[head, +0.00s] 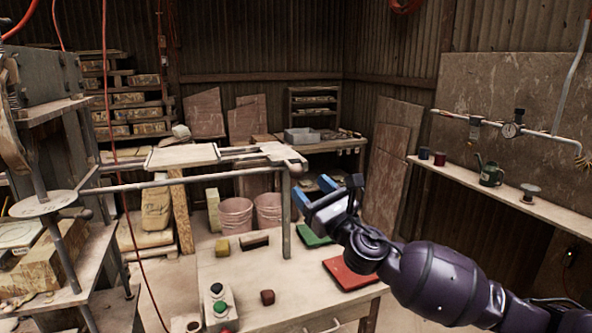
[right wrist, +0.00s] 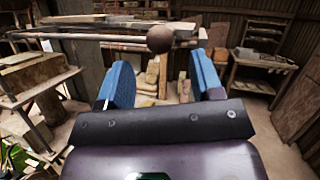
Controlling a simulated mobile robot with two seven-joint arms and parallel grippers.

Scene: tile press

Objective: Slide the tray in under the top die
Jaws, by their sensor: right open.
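The pale flat tray (head: 183,156) lies level on a rail frame (head: 150,184) that runs out to the right of the press (head: 50,110). The press stands at the left edge of the head view; I cannot tell for sure which part is the top die. My right gripper (head: 315,190) is open and empty, with blue fingers, just right of the frame's outer end. In the right wrist view a round brown knob (right wrist: 160,38) shows between and beyond the fingertips of my right gripper (right wrist: 160,60); I see no contact. My left gripper is not in view.
Pink buckets (head: 236,214) stand behind. A wall shelf (head: 500,196) runs along the right.

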